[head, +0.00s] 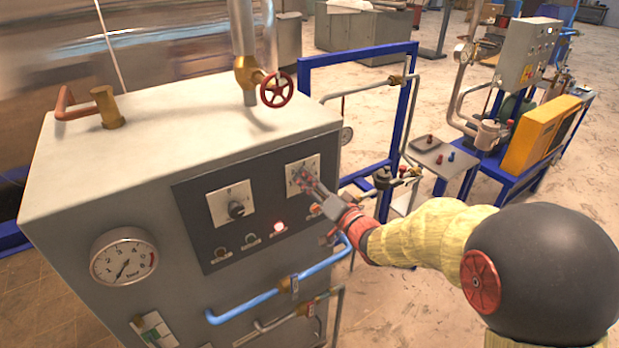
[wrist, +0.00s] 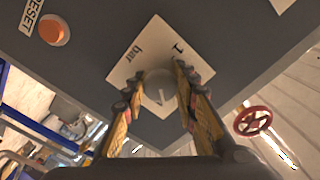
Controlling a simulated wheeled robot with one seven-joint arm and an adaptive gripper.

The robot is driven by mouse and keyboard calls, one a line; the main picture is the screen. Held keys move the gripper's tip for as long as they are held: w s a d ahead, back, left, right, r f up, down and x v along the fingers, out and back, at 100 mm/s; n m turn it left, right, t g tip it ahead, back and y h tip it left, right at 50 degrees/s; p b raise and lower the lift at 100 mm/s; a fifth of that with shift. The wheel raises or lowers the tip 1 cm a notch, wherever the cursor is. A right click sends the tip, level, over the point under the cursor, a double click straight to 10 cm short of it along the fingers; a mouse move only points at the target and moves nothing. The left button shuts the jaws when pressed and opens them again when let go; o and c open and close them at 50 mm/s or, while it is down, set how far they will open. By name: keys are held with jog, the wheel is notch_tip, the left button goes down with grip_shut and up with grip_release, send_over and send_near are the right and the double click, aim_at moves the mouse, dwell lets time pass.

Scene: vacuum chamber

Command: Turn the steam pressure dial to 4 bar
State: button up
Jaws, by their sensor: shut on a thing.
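The steam pressure dial has a white square plate (head: 292,168) at the right of the dark control panel. In the wrist view the plate (wrist: 150,40) shows the word "bar" and a "1". Its round pale knob (wrist: 160,92) stands between the two fingers of my gripper (wrist: 160,85), with a dark pointer mark on its face. My gripper (head: 303,180) reaches the dial from the right and is shut on the knob. The fingers and hand hide much of the scale, so the set value cannot be read.
A second dial (head: 236,208) is to the left on the panel, with several small buttons and a lit red lamp (head: 279,227) below. A round gauge (head: 124,256) is on the cabinet front. A red handwheel (head: 277,89) and blue pipe (head: 265,299) stick out near my arm.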

jog(key=shift+f+m+p, duration=0.15)
jog(key=shift+m+p, duration=0.4)
jog(key=shift+m, duration=0.65)
jog(key=o, duration=1.1)
jog(key=shift+o, duration=0.2)
jog(key=shift+s, duration=0.1)
jog(key=v, duration=1.2)
